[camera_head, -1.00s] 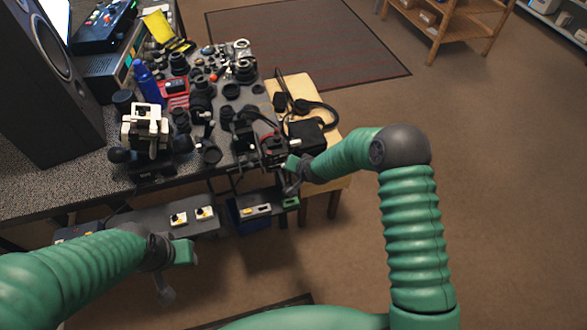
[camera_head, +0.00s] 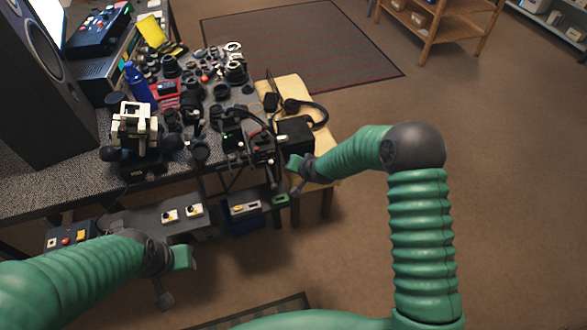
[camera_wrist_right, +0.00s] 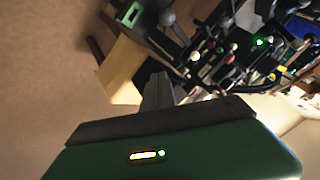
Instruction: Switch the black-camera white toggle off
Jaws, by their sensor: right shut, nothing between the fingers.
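Dark camera gear (camera_head: 236,143) stands at the front right corner of the bench in the head view. In the right wrist view a black device (camera_wrist_right: 238,50) carries a lit green light and several small levers and knobs. A pale-tipped lever (camera_wrist_right: 194,57) stands near the fingers; I cannot tell for sure which lever is the black-camera white toggle. My right gripper (camera_wrist_right: 160,84) is shut and empty, just short of the device; it also shows in the head view (camera_head: 295,182). My left gripper (camera_head: 166,296) hangs in front of the bench, its fingers unclear.
A wooden side table (camera_head: 292,88) holds a black box (camera_head: 296,133) and cable. Lenses and a red meter (camera_head: 166,89) crowd the bench. A lower shelf (camera_head: 150,217) carries small switch boxes (camera_head: 170,215).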

